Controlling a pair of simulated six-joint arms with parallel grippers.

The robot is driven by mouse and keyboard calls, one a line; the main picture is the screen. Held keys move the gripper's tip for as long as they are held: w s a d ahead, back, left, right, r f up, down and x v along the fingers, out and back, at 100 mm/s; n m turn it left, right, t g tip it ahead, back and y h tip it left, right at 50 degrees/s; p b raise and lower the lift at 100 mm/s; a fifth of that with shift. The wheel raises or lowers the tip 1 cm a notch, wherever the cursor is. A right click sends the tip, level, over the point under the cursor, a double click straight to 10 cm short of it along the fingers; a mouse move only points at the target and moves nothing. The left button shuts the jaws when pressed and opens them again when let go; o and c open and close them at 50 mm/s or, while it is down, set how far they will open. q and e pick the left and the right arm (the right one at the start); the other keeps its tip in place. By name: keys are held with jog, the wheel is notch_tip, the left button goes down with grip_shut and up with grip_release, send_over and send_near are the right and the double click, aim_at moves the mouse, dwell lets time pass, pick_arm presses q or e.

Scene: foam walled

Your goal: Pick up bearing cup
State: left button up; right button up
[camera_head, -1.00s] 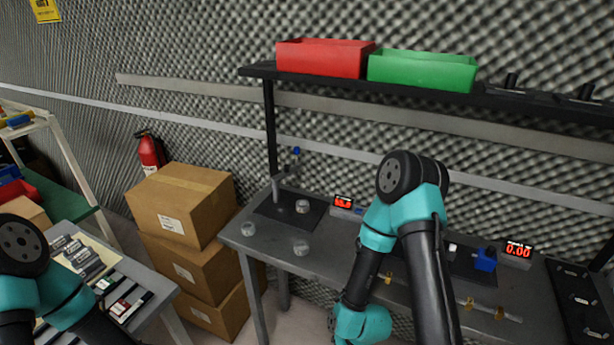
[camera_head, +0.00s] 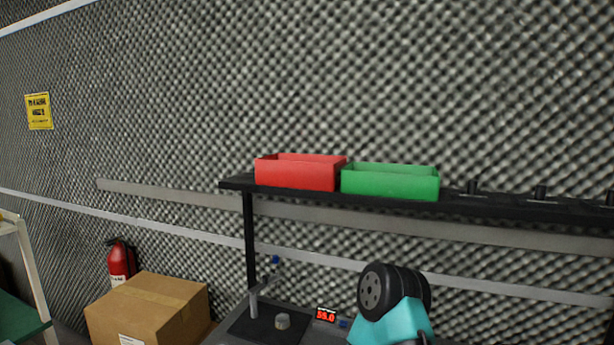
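A small grey round piece (camera_head: 282,321), which may be a bearing cup, sits on a dark plate at the back left of the workbench, below a grey stand (camera_head: 264,290) with a blue knob. A red digital display (camera_head: 326,315) stands just right of it. Most of the bench top is below the picture. My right arm shows only as a teal and black joint at the lower middle right. Its gripper is out of view. My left arm and gripper are not in view.
A red bin (camera_head: 299,173) and a green bin (camera_head: 390,182) stand on a dark shelf (camera_head: 460,207) above the bench. A cardboard box (camera_head: 150,309) and a fire extinguisher (camera_head: 121,262) are at the left. A pale-framed rack (camera_head: 27,270) is at the far left.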

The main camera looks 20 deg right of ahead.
jog(key=o, duration=1.4)
jog(key=shift+w, duration=0.1)
